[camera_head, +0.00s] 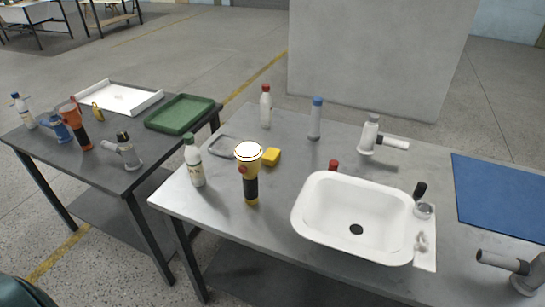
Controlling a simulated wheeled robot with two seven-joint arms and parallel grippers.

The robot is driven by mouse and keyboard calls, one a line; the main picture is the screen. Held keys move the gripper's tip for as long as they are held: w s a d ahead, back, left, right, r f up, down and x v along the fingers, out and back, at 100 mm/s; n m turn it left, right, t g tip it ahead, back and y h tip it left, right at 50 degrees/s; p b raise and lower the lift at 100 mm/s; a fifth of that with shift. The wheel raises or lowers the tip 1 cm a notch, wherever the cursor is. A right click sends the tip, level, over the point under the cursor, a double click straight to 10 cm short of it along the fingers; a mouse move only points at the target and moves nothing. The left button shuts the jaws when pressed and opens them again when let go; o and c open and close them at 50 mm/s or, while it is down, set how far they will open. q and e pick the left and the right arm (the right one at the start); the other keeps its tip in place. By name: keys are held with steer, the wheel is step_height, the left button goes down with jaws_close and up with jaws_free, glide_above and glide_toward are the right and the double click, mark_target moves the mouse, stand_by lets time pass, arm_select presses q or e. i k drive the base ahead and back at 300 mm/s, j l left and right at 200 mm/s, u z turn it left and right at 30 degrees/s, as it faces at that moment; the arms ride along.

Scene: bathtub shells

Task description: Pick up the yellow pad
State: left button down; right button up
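The yellow pad (271,157) is a small yellow block lying on the grey table (290,135), left of the middle of the view. Neither of my grippers is in view, and nothing is seen holding the pad.
A white basin (325,220) stands right of the pad. Bottles (195,160), (265,107), (315,119) and a grey tray (222,147) are around it. A blue mat (505,190) lies at the right. The left table holds a green tray (180,114) and a white tray (120,97).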

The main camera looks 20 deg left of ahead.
mark_target(271, 156)
steer(key=j+u, duration=0.25)
steer(key=j, duration=0.2)
steer(key=i+j+u, duration=0.1)
steer(key=j+u, duration=0.2)
steer(key=i+j+u, duration=0.1)
steer(key=j+u, duration=0.15)
steer(key=j, duration=0.25)
steer(key=i+j+u, duration=0.25)
steer(key=j, duration=0.15)
steer(key=k, duration=0.1)
